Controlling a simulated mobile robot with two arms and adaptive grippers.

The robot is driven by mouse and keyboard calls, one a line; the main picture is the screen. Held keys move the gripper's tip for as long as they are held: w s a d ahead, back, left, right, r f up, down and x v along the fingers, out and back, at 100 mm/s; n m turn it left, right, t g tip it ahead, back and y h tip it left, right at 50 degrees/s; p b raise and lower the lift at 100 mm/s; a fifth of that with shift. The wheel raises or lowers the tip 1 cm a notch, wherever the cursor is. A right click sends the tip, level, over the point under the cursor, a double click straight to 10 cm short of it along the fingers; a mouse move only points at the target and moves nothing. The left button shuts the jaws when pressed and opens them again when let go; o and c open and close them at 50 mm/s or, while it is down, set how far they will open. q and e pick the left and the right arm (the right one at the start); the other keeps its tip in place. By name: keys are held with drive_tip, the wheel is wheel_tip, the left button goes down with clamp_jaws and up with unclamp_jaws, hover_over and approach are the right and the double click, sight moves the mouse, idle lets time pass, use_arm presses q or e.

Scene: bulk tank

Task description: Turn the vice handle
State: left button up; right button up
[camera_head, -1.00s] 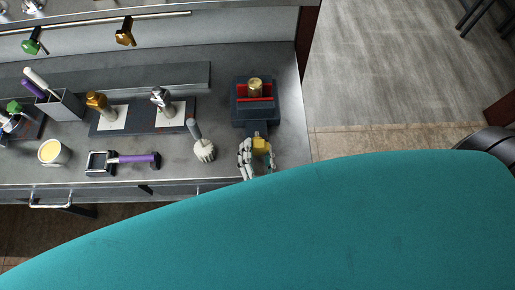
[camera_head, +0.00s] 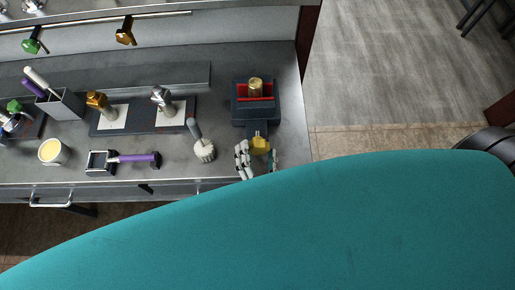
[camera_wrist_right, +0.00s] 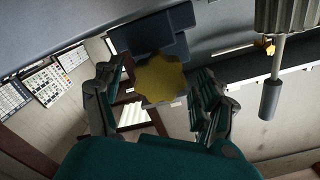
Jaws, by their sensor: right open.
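The dark blue vice (camera_head: 241,111) stands at the right end of the bench. A brass cylinder (camera_head: 255,86) sits at its red jaws (camera_head: 266,98). The yellow lobed vice handle (camera_head: 260,143) is on its front side. My right gripper (camera_head: 257,153) is open just in front of the handle, with fingers to its left and right. In the right wrist view the handle (camera_wrist_right: 162,78) shows between the spread fingers of the gripper (camera_wrist_right: 156,82), with apparent gaps on both sides. Contact cannot be told for sure. My left gripper is not in view.
A round white brush (camera_head: 205,152) with a grey handle lies close left of the gripper. A purple-handled tool (camera_head: 130,159), a white cup (camera_head: 53,153) and a dark stand (camera_head: 142,117) with two taps are farther left. Open floor lies right of the bench.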

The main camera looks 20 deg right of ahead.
drive_tip(key=v, duration=0.6)
drive_tip(key=shift+s, duration=0.35)
drive_tip(key=shift+a+r, duration=0.1)
idle(0.7)
